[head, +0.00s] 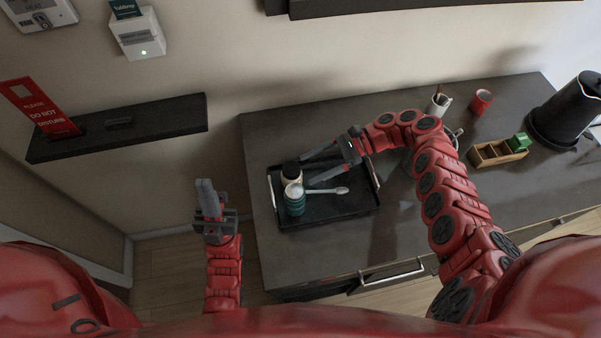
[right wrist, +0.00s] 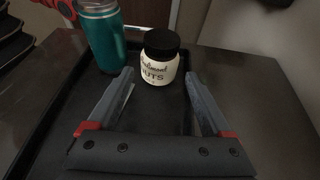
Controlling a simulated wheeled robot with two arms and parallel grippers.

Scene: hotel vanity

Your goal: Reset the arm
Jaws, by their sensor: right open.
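My right gripper (head: 306,176) is open over the black tray (head: 340,214), its fingers pointing left. A white jar with a black lid (head: 291,173) stands upright on the tray just past the fingertips. In the right wrist view the jar (right wrist: 160,72) stands ahead of the open fingers, with nothing gripped between them. A teal tumbler (head: 295,204) stands beside the jar; it also shows in the right wrist view (right wrist: 104,40). My left gripper (head: 208,188) is raised left of the counter and holds nothing visible; its finger gap is unclear.
A mug (head: 440,103), a red cup (head: 481,101), a wooden box (head: 497,153) and a black kettle (head: 568,110) stand on the right. A wall shelf (head: 165,118) holds a red sign (head: 42,110).

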